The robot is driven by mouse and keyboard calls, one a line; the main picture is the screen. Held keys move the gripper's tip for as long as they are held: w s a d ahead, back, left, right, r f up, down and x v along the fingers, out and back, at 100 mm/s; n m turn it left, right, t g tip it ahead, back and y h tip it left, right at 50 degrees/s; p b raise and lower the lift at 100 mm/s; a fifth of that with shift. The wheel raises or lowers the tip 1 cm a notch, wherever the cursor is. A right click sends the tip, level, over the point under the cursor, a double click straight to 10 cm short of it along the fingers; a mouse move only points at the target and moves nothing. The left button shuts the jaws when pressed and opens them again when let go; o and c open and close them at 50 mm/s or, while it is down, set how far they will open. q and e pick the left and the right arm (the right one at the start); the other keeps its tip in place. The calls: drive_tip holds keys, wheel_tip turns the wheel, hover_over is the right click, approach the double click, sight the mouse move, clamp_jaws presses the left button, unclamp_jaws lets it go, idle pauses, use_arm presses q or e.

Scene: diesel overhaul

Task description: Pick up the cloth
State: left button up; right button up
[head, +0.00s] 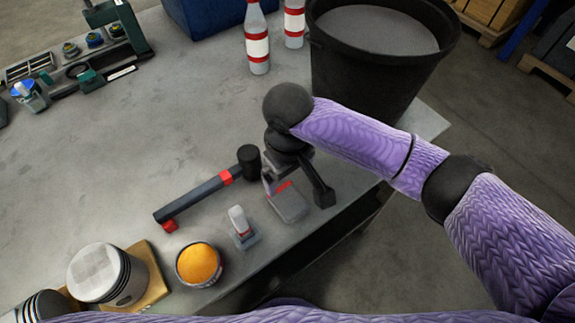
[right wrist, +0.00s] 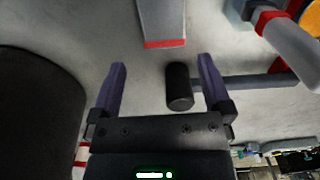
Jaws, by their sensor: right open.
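I cannot make out a cloth for certain in either view. My right gripper (head: 298,190) is open and empty above the table's front edge; its two fingers also show in the right wrist view (right wrist: 162,64). A pale grey piece with a red band (head: 288,207) lies just below it and is partly hidden by the gripper; a pale red-ended piece also shows in the wrist view (right wrist: 160,20). A dark tool with a black round head and red parts (head: 200,194) lies left of the gripper. My left gripper is not in view.
On the grey table (head: 185,110) stand a black bin (head: 345,85), red-and-white bottles (head: 257,45), a small white-topped item (head: 240,225), an orange-filled tin (head: 198,264) and a piston (head: 97,273). A tool tray (head: 75,75) sits back left. The middle is clear.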

drive_tip(key=shift+w+a+f, duration=0.15)
drive_tip(key=shift+w+a, duration=0.1)
drive_tip(key=shift+a, duration=0.05)
drive_tip(key=b, duration=0.2)
hover_over(288, 200)
drive_tip(key=f, duration=0.4)
drive_tip(key=shift+a+f, duration=0.15)
drive_tip(key=shift+a, duration=0.05)
drive_tip(key=f, duration=0.1)
drive_tip(key=f+b, duration=0.1)
drive_tip(key=f, duration=0.2)
drive_tip(key=shift+s+d+f+b, duration=0.1)
drive_tip(key=shift+d+f+b, duration=0.15)
drive_tip(key=shift+f+b, duration=0.1)
drive_tip(key=shift+f, duration=0.2)
drive_tip(key=shift+r, duration=0.1)
drive_tip(key=shift+c, duration=1)
drive_tip(key=c, duration=0.9)
use_arm(q)
drive_tip(key=p, duration=0.3)
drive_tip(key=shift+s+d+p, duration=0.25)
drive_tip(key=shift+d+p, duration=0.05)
drive_tip(key=shift+p, duration=0.1)
use_arm(e)
wheel_tip(288, 200, up, 10)
